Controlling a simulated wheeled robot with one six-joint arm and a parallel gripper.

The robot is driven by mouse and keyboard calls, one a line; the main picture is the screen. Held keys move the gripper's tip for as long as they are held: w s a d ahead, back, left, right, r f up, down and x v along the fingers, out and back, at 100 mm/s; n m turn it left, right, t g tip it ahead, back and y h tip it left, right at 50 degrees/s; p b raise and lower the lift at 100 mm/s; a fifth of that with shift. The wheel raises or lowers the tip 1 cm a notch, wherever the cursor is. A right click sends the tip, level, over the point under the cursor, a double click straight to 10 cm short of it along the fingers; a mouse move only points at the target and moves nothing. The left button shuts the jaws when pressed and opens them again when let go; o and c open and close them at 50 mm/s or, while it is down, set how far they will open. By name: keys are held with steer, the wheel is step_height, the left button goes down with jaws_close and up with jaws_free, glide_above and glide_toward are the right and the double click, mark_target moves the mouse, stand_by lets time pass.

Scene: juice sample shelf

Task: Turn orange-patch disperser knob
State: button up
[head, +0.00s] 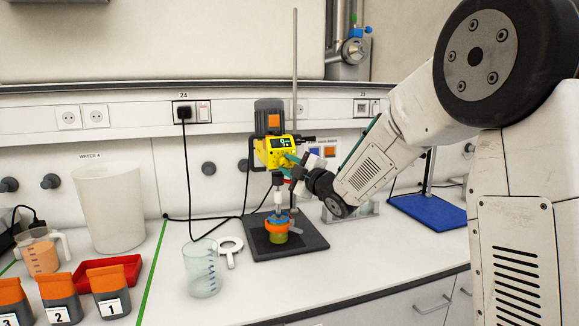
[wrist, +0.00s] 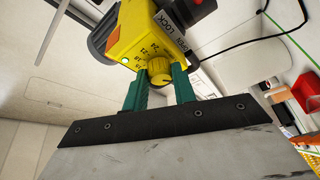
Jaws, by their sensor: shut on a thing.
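The disperser (head: 272,152) has a yellow body, a dark motor with an orange patch (head: 272,121) and a lit display, and it is mounted on a tall rod. Its yellow ribbed knob (wrist: 159,74) sits between the green fingers of my gripper (wrist: 159,84) in the wrist view, with numbers printed around it. My gripper (head: 290,161) reaches the disperser's right side in the head view, where the knob is mostly hidden by the fingers. The fingers are shut on the knob. The disperser's shaft goes down to a small vessel with an orange ring (head: 276,227).
A dark base plate (head: 310,240) carries the stand. A glass beaker (head: 201,270) and a white ring (head: 230,247) are left of it. A white bucket (head: 110,208), red tray (head: 122,264) and numbered pouches (head: 110,294) stand further left. A blue plate (head: 430,210) lies right.

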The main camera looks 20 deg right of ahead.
steer(key=o, duration=1)
steer(key=v, duration=0.7)
steer(key=shift+s+d+f, duration=0.1)
steer(key=shift+s, duration=0.25)
steer(key=shift+f, duration=0.1)
